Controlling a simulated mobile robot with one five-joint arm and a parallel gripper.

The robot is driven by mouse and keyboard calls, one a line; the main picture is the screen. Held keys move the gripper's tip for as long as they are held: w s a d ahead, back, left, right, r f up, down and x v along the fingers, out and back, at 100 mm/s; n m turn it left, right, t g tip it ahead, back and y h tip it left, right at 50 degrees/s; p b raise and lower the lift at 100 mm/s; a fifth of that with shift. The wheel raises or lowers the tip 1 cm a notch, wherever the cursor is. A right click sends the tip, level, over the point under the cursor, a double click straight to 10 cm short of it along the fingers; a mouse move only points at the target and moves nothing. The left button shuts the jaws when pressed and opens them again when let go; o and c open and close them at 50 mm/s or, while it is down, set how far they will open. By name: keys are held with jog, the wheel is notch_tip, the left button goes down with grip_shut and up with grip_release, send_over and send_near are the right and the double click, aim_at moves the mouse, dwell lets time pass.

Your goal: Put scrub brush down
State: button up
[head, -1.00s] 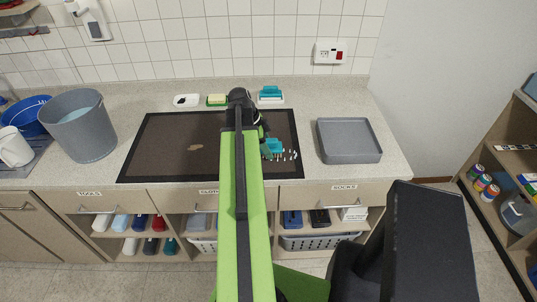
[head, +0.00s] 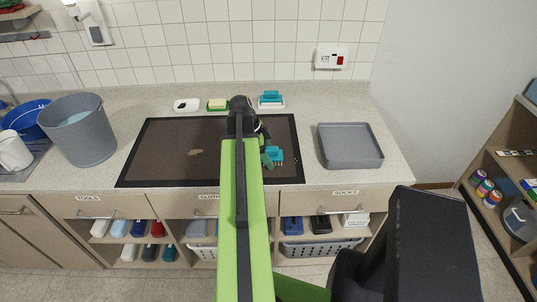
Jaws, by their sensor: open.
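A teal scrub brush (head: 276,154) is on the right part of the dark brown mat (head: 165,165) on the counter, with its pale bristles just visible along its near edge. My gripper (head: 267,156) is open, right beside the brush at its left. My arm hides part of the gripper and the mat's middle. I cannot tell whether a finger still touches the brush.
A grey tray (head: 350,160) stands right of the mat. A grey bucket (head: 80,140) stands on the left. The mat's left half is mostly clear.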

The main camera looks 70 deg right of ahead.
jog(key=p+v, duration=1)
jog(key=v, duration=0.2)
jog(key=shift+p, duration=0.35)
jog(key=shift+f, duration=0.1)
jog(key=w+a+f+n+t, duration=0.1)
jog(key=w+a+n+t, duration=0.1)
jog(key=w+a+n, duration=2)
jog(key=a, duration=0.8)
jog(key=w+a+n+t+y, duration=0.1)
jog(key=w+a+n, duration=0.4)
jog(key=a, duration=0.8)
jog(key=w+a+n+t, duration=0.1)
jog(key=w+a+n, duration=0.3)
jog(key=a, duration=0.8)
jog(key=shift+w+a+f+n+y, duration=0.3)
jog(key=shift+w+a+f+n, duration=0.1)
jog(key=shift+w, duration=0.2)
